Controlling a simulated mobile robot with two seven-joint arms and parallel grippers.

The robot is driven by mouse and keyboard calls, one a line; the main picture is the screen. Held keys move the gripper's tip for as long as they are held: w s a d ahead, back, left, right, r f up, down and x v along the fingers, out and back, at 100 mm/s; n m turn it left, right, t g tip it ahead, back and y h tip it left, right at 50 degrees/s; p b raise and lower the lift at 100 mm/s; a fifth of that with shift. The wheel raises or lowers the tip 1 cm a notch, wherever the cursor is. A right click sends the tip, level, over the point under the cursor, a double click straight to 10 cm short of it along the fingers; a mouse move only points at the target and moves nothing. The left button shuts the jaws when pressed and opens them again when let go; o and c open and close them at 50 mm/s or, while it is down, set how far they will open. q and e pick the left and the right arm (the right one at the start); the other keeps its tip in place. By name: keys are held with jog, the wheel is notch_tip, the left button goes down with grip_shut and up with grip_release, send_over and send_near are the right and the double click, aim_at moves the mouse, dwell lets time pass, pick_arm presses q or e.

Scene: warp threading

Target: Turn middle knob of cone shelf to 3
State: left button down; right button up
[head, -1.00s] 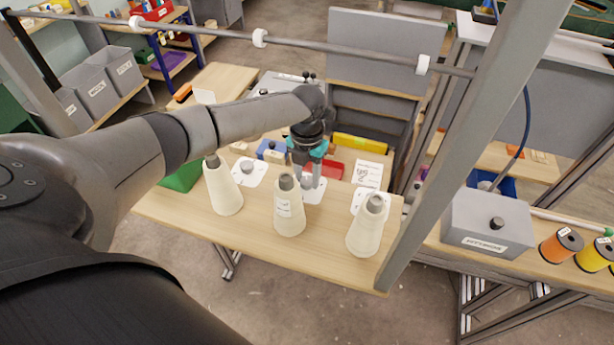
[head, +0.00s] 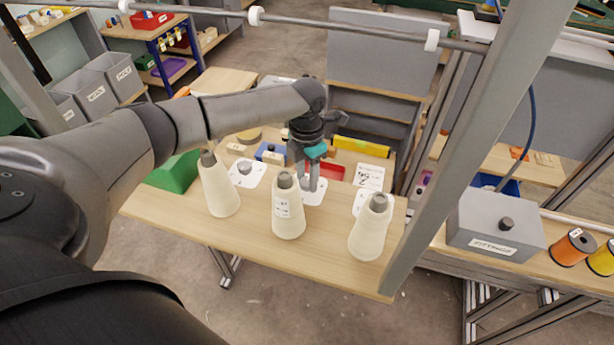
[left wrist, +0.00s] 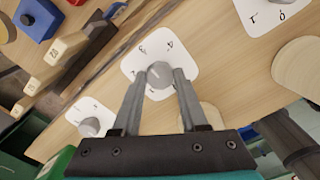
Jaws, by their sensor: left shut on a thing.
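The cone shelf (head: 235,244) is a wooden board with three cream yarn cones along its front. Behind the middle cone (head: 288,212) is the middle dial, a white plate (head: 318,197) with a grey knob. In the left wrist view this middle knob (left wrist: 159,77) sits between the fingers, and the plate around it (left wrist: 128,62) bears printed digits, partly covered. My left gripper (head: 310,186) points down and is shut on the middle knob; it also shows in the left wrist view (left wrist: 160,78). The knob's exact setting is hard to read. My right gripper is not in view.
A left knob (head: 245,167) on its white plate and a right plate (head: 360,203) flank the middle one. A grey post (head: 450,150) rises at the right.

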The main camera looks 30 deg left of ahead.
aim_at(307, 181)
pick_arm(q)
jog(key=shift+c, duration=2.2)
grip_release()
jog(key=shift+r, duration=0.1)
notch_tip(307, 181, up, 15)
